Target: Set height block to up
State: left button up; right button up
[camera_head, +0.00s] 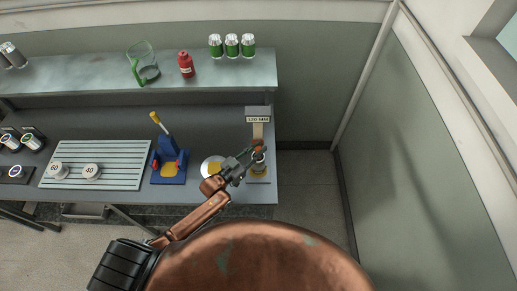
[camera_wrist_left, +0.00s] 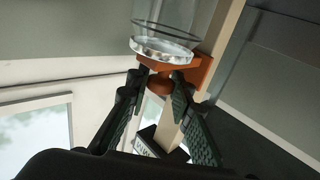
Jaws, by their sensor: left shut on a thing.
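The orange height block (camera_wrist_left: 205,70) sits on a pale wooden post in the left wrist view. In the head view, the post (camera_head: 257,131) stands at the bench's right end below a sign reading 120 MM (camera_head: 258,119), and a bit of the orange block (camera_head: 259,148) shows beside my gripper. My left gripper (camera_head: 251,154) is at the block. In the left wrist view its fingertips (camera_wrist_left: 162,78) are shut around the block's round orange knob, partly hidden by the fingers. A clear glass rim (camera_wrist_left: 165,45) shows just above the block. My right gripper is not in view.
Left of the post are a white plate (camera_head: 207,162), a blue press (camera_head: 168,168) and a slatted rack (camera_head: 118,152) with round number tags. The shelf above holds a green-handled jug (camera_head: 145,72), a red bottle (camera_head: 186,66) and green cans (camera_head: 232,46). Clear floor lies right of the bench.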

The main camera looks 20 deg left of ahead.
aim_at(258, 148)
pick_arm(q)
grip_shut()
notch_tip(258, 148, up, 9)
jog(key=p, duration=0.7)
jog(key=shift+f, duration=0.15)
jog(key=shift+w, duration=0.1)
jog(key=shift+o, duration=1.5)
grip_release()
jog(key=o, duration=0.3)
jog(key=shift+f, duration=0.1)
